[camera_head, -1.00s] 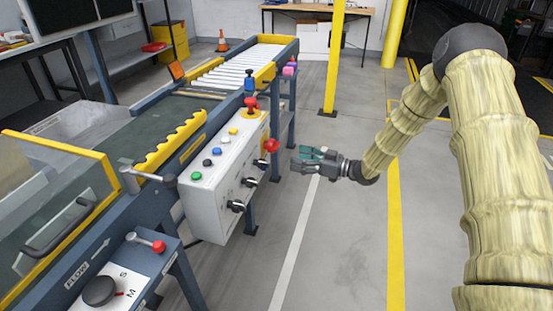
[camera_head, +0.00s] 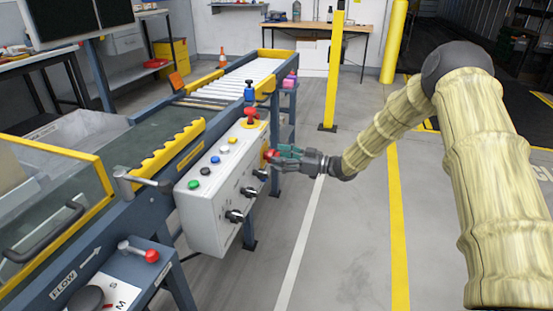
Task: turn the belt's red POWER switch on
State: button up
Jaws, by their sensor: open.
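The white control box (camera_head: 222,195) stands on the right side of the conveyor belt (camera_head: 110,150). A red switch knob (camera_head: 269,154) on a yellow plate sits at the far end of the box's right face; I take it to be the POWER switch. My gripper (camera_head: 280,157) is open, its dark and teal fingers pointing left at the red knob. The fingertips overlap the knob in the picture and partly hide it. I cannot tell whether they touch it. The switch's position cannot be read.
A red mushroom button (camera_head: 250,113) with a yellow base stands on the box top, near several coloured buttons. Black knobs (camera_head: 235,215) stick out of the right face below the red knob. A yellow post (camera_head: 334,80) stands behind.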

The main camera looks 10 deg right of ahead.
jog(key=shift+x, duration=0.75)
jog(key=c, duration=1)
